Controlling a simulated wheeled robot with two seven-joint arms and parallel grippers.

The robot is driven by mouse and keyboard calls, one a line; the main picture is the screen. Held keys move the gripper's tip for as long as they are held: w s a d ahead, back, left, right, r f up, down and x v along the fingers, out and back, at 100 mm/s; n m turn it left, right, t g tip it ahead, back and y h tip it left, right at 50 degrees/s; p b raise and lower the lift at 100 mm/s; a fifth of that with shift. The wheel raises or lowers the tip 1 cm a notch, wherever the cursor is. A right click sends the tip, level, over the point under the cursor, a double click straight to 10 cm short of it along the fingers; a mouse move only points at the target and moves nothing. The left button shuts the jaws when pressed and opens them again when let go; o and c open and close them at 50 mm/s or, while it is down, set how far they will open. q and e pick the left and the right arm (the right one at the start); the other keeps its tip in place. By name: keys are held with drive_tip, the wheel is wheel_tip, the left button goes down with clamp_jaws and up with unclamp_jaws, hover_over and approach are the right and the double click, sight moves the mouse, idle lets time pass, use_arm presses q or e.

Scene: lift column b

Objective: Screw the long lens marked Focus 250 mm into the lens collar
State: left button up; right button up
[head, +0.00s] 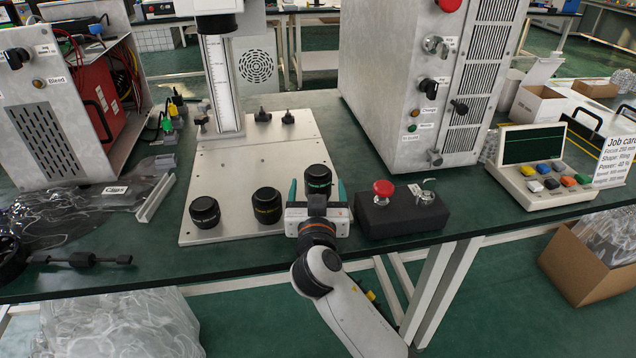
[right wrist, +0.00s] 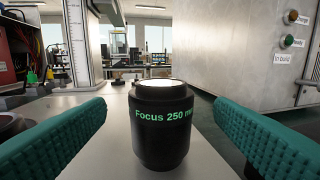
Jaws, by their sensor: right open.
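The long lens marked Focus 250 mm (right wrist: 160,140) is a black cylinder with green lettering and stands upright on the pale plate. It also shows in the head view (head: 318,179), at the plate's front right. My right gripper (head: 318,190) is open around it, with one teal finger on each side. In the right wrist view a gap shows between the lens and each finger of this gripper (right wrist: 160,106). My left gripper is not in view.
Two shorter black lenses (head: 267,206) (head: 205,212) stand left on the plate (head: 240,165). A black box with a red button (head: 383,188) is close on the right. A large metal cabinet (head: 400,75) stands behind. A keypad unit (head: 545,160) and job card are farther right.

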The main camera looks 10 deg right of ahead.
drive_tip(key=w, duration=0.2)
drive_tip(key=w+d, duration=0.1)
drive_tip(key=w, duration=0.1)
drive_tip(key=shift+w+f, duration=0.15)
drive_tip(key=shift+w, duration=0.2)
